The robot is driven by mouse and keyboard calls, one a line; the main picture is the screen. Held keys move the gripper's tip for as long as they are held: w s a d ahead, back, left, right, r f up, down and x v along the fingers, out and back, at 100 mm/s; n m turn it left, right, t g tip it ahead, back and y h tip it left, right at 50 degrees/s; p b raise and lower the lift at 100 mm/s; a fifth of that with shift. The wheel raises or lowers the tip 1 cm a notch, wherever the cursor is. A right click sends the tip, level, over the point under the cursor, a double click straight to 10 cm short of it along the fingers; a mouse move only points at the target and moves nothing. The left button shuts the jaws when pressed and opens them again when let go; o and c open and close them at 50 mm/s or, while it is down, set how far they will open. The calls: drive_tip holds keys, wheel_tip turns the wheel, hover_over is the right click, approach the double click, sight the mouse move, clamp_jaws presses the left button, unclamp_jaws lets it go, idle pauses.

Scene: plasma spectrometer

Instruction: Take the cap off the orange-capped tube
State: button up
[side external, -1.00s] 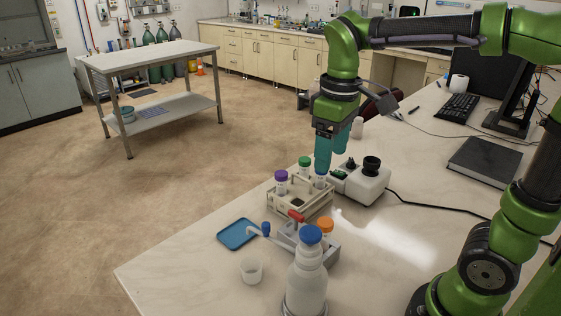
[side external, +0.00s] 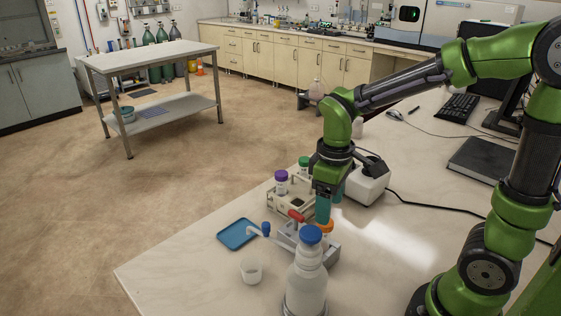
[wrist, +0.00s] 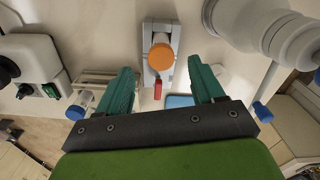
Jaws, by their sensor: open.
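The orange-capped tube (side external: 327,227) stands upright in a grey clamp holder (wrist: 147,76) with a red handle (wrist: 158,90). In the wrist view its orange cap (wrist: 160,57) shows from above, ahead of my fingertips and between their lines. In the side view the bottle and my gripper hide part of the tube. My gripper (wrist: 163,78) has its two teal fingers apart, with nothing between them. In the side view it (side external: 328,203) hangs pointing down, just above and behind the orange cap.
A white wash bottle with a blue cap (side external: 307,278) stands close in front of the holder. A tube rack (side external: 285,207) with purple-, green- and blue-capped tubes is behind it. A blue tray (side external: 237,235) and small cup (side external: 251,270) lie left. A white device (side external: 366,188) stands behind.

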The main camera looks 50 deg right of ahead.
wheel_tip(320, 180, down, 4)
drive_tip(key=shift+f, duration=0.1)
drive_tip(key=c, duration=1.1)
